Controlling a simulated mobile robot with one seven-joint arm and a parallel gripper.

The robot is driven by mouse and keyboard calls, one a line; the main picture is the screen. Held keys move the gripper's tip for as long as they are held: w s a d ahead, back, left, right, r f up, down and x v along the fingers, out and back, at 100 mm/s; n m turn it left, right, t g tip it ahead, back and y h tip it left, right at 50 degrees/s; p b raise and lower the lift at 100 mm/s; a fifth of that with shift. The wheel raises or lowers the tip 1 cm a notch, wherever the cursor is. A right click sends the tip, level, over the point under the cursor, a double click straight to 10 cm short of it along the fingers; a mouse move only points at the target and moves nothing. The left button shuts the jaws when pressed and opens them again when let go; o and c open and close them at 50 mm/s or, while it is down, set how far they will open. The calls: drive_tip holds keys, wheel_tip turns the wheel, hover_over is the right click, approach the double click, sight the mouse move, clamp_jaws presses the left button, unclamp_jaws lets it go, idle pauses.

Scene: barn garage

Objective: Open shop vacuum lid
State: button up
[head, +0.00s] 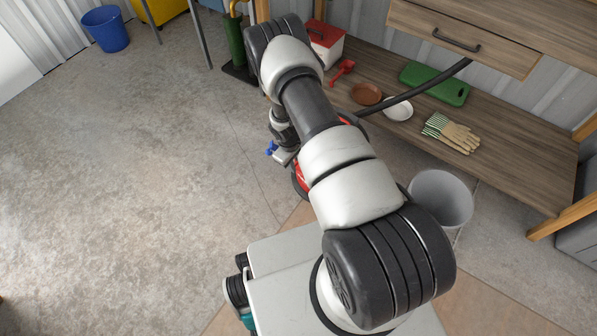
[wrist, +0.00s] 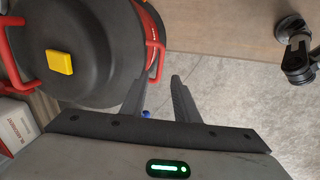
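The shop vacuum shows in the wrist view with a round dark lid (wrist: 100,38) that bears a yellow square piece (wrist: 59,62). A red bar (wrist: 154,48) stands at the lid's right edge and another red bar (wrist: 12,45) at its left. In the head view my arm hides most of the vacuum; red parts (head: 301,180) show beside it. My gripper (wrist: 158,79) is open, with nothing between its fingers. Its fingertips are just below the right red bar in the picture; contact cannot be told. The lid looks shut.
A grey bin (head: 441,199) stands right of my arm. A wooden bench (head: 520,165) holds gloves (head: 452,132), plates, a green board (head: 436,83) and a red-lidded box (head: 324,43). A dark hose (head: 420,88) runs over it.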

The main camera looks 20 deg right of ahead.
sight(299, 172)
drive_tip(key=f, duration=0.2)
drive_tip(key=f+b, duration=0.1)
drive_tip(key=f, duration=0.1)
drive_tip(key=d+f, duration=0.1)
drive_tip(key=f, duration=0.1)
drive_tip(key=shift+w+f+b, duration=0.1)
drive_tip(key=shift+w+b, duration=0.2)
drive_tip(key=shift+w, duration=0.05)
drive_tip(key=shift+c, duration=0.3)
clamp_jaws()
